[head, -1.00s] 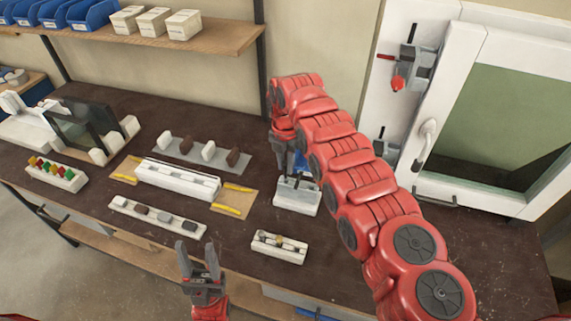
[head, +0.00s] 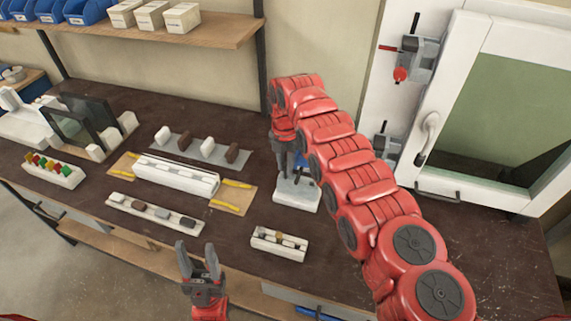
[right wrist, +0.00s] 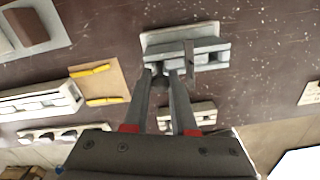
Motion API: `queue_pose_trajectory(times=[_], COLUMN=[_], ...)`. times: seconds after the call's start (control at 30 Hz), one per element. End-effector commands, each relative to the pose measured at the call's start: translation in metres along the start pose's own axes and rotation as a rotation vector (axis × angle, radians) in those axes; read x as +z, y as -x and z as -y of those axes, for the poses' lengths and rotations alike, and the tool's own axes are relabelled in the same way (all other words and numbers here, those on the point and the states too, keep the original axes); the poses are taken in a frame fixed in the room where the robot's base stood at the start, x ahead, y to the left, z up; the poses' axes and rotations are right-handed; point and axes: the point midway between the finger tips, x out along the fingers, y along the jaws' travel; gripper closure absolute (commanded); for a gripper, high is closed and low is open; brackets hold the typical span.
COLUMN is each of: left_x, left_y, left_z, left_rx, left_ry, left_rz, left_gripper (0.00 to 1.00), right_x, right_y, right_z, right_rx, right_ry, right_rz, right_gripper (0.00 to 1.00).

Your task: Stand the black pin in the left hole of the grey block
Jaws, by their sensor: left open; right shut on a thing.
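The grey block (right wrist: 208,54) stands on a pale base plate right of the bench's middle; it also shows in the head view (head: 298,190), partly behind my right gripper and arm. My right gripper (right wrist: 161,72) points down at the left end of the block. It is shut on the black pin, which is mostly hidden between the fingertips; only a dark bit shows. I cannot tell whether the pin is inside the left hole. A dark narrow piece (right wrist: 190,57) crosses the block's middle. My left gripper (head: 198,262) is open and empty at the bench's front edge.
A small white parts tray (head: 279,244) lies in front of the block. A long white profile (head: 177,175) on a tan board with yellow strips lies to the left. A framed window (head: 500,110) stands at the right. Bare bench lies between tray and block.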

Motion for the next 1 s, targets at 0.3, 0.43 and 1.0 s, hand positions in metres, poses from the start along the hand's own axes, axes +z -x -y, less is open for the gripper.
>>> queue_pose_trajectory(times=[0.3,0.43,1.0], left_x=[0.002,0.002,0.004], left_y=[0.011,0.014,0.022], left_z=[-0.001,-0.001,-0.001], left_rx=[0.000,0.000,0.000], left_ry=[0.000,0.000,0.000], left_rz=[0.000,0.000,0.000], left_gripper=[0.50,0.50,0.50], right_x=[0.000,0.000,0.000], right_y=[-0.011,-0.015,-0.024], right_z=[0.000,0.000,0.000], right_rx=[0.000,0.000,0.000], right_ry=[0.000,0.000,0.000], right_rz=[0.000,0.000,0.000], right_gripper=[1.00,1.00,0.65])
